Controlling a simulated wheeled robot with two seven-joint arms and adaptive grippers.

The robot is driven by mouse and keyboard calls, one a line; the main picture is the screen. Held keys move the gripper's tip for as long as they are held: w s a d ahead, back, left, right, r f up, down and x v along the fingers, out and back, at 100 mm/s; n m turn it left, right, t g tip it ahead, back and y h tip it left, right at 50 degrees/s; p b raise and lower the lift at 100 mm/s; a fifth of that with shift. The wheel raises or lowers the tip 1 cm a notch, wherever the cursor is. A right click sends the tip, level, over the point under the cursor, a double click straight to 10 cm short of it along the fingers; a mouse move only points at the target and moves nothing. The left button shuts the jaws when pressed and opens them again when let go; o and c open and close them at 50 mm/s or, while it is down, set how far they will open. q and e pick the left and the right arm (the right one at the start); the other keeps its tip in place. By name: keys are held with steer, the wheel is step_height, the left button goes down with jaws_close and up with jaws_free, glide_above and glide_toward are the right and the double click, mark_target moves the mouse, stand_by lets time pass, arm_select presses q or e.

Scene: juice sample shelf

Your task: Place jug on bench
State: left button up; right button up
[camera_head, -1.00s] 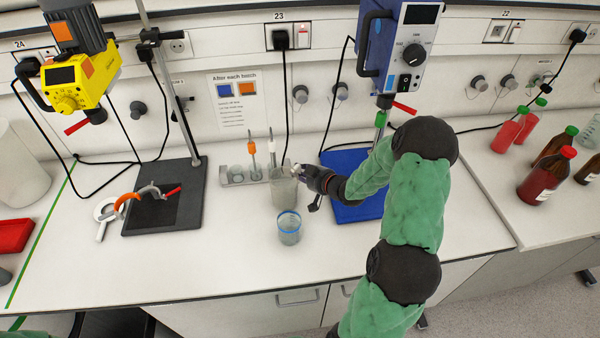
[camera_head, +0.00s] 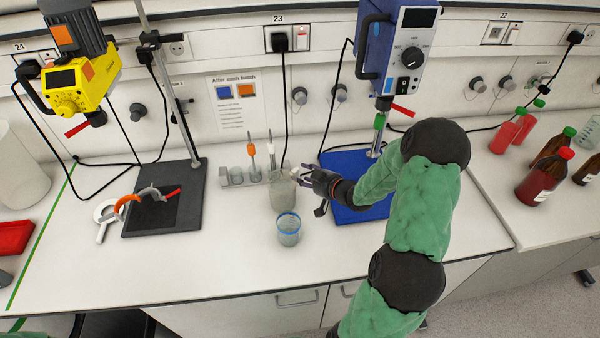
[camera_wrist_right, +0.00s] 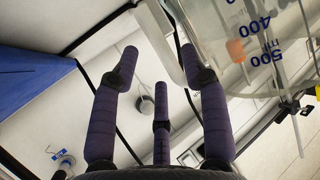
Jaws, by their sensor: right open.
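The clear jug (camera_head: 282,190) stands upright on the white bench (camera_head: 200,265), behind a blue-rimmed beaker (camera_head: 288,229). Its wall with blue volume marks fills the upper right of the right wrist view (camera_wrist_right: 262,45). A pale strip that looks like its handle (camera_wrist_right: 158,30) shows beside it. My right gripper (camera_head: 305,174) is just right of the jug, low over the bench; its spread dark fingers (camera_wrist_right: 158,68) are open and hold nothing. Whether a fingertip touches the handle cannot be told. My left gripper is out of view.
A small rack (camera_head: 236,178) with upright tools is left of the jug. Blue (camera_head: 352,206) and black (camera_head: 165,222) stand bases flank the area. Bottles (camera_head: 545,178) stand at right. The bench front is clear.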

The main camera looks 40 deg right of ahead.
steer(key=p+v, duration=0.1)
steer(key=v, duration=0.7)
steer(key=shift+s, duration=0.35)
steer(key=shift+r, duration=0.15)
